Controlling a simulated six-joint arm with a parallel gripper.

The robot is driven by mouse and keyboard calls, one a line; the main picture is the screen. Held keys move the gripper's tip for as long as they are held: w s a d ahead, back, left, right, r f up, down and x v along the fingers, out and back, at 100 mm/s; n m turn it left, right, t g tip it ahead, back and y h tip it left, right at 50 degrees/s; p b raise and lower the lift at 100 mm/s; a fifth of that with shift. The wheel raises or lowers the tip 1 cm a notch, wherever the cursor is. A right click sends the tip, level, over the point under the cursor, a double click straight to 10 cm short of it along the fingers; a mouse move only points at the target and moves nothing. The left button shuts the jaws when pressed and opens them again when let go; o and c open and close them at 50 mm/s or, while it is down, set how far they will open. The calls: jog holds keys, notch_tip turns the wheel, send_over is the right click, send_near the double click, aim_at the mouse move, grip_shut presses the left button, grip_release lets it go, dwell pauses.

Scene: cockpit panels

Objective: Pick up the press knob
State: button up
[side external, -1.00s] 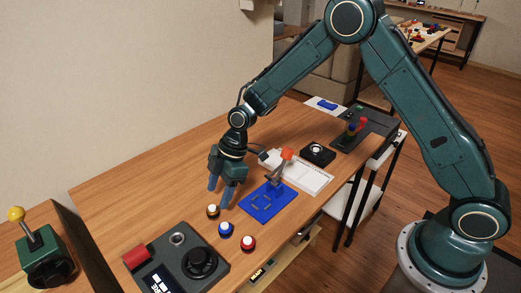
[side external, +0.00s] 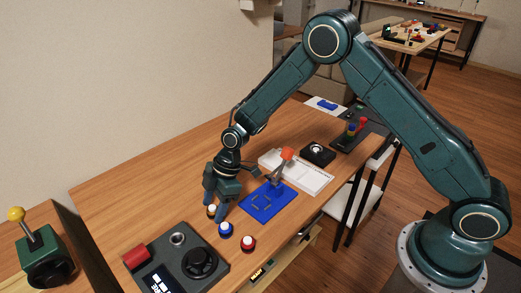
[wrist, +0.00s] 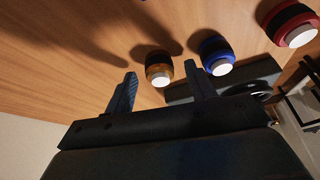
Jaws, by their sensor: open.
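Three press knobs with white caps stand in a row on the wooden table. The orange-brown one (side external: 211,211) is at the left, then the blue one (side external: 227,230) and the red one (side external: 248,243). My gripper (side external: 213,207) is open and low over the table at the orange-brown knob. In the wrist view its two blue fingers (wrist: 159,70) are apart. The orange-brown knob (wrist: 158,72) appears between the fingertips there, with the blue knob (wrist: 217,55) and red knob (wrist: 290,25) to the right. I cannot tell whether a finger touches the knob.
A dark panel (side external: 215,282) with a red block and a black dial stands in front. A blue plate (side external: 285,206) with an orange-topped lever lies right of my gripper, with a white tray (side external: 315,181) behind. The table's left part is clear.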

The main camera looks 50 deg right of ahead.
aim_at(214, 208)
jog(key=shift+c, duration=0.4)
jog(key=c, duration=1)
jog(key=shift+r, duration=0.1)
notch_tip(214, 208, up, 20)
jog(key=shift+f, duration=0.1)
